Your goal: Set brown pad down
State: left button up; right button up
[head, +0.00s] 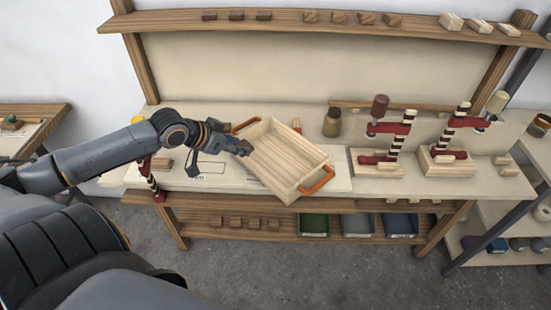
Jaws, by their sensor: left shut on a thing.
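My left gripper (241,146) reaches in from the left over the bench, at the left side of a wooden tray (283,158). It is shut on a small dark thing that I take to be the brown pad (246,149). The pad is mostly hidden by the fingers, and its shape is hard to make out. I cannot tell whether it touches the tray's rim. The tray looks empty, has orange handles, and sits askew with its near corner at the bench's front edge. My right gripper is not in view.
Clamps on wooden blocks (376,170) and a brown jar (332,122) stand right of the tray on the bench (340,181). The upper shelf (280,28) holds several small blocks. Bins (314,224) and more blocks lie on the lower shelf. A white labelled sheet (208,168) lies left of the tray.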

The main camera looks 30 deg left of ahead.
pick_arm(q)
jog(key=shift+w+d+f, duration=0.1)
jog(key=shift+w+f, duration=0.1)
jog(key=shift+w, duration=0.3)
jog(key=x, duration=0.4)
jog(key=d+p+x, duration=0.1)
jog(key=x, duration=0.3)
jog(key=d+r+p+x, duration=0.1)
jog(key=x, duration=0.3)
jog(key=shift+w+d+f, duration=0.1)
jog(key=shift+w+f, duration=0.05)
jog(key=shift+w, duration=0.5)
jog(key=shift+w+d+f, duration=0.15)
jog(key=shift+w+f, duration=0.1)
jog(key=shift+f, duration=0.1)
notch_tip(320, 180, down, 3)
jog(key=shift+r+p, duration=0.25)
jog(key=shift+p, duration=0.15)
jog(key=shift+w+f, duration=0.1)
jog(key=shift+f, duration=0.35)
jog(key=o, duration=0.9)
jog(key=shift+o, duration=0.2)
